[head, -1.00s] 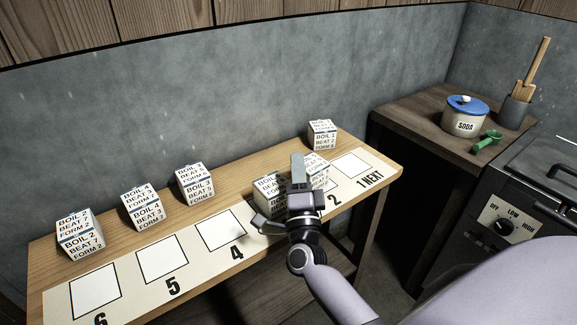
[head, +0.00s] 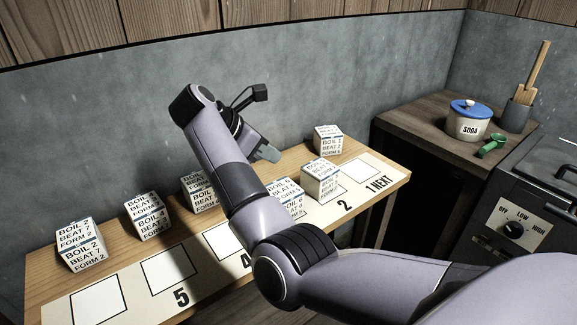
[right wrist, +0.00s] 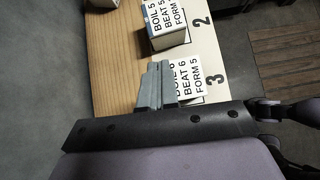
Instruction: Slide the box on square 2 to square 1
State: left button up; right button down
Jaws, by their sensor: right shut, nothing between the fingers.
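The box on square 2 (head: 320,182) is a white printed cube standing by the number 2; the right wrist view shows it too (right wrist: 168,24), reading BOIL 5, BEAT 5. Square 1 (head: 361,170), marked "1 NEXT", is empty, just right of that box. My right gripper (head: 268,153) is shut and empty, above the back of the bench, left of the box and apart from it. In the right wrist view its closed fingers (right wrist: 158,82) overlap the edge of the BOIL 6 box (right wrist: 186,76) by number 3; I cannot tell whether they touch. My left gripper is out of view.
A BOIL 1 box (head: 328,140) stands at the bench's back right. Several more boxes, such as the BOIL 4 box (head: 149,217), line the back left. Square 5 (head: 168,270) is empty. A soda jar (head: 469,121) and green scoop (head: 491,146) are on the side counter.

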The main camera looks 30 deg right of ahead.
aim_at(306, 174)
pick_arm(q)
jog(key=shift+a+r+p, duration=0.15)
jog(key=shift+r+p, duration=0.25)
jog(key=shift+p, duration=0.15)
pick_arm(e)
jog(key=x, duration=0.9)
jog(key=shift+d+f, duration=0.25)
jog(key=shift+s, duration=0.1)
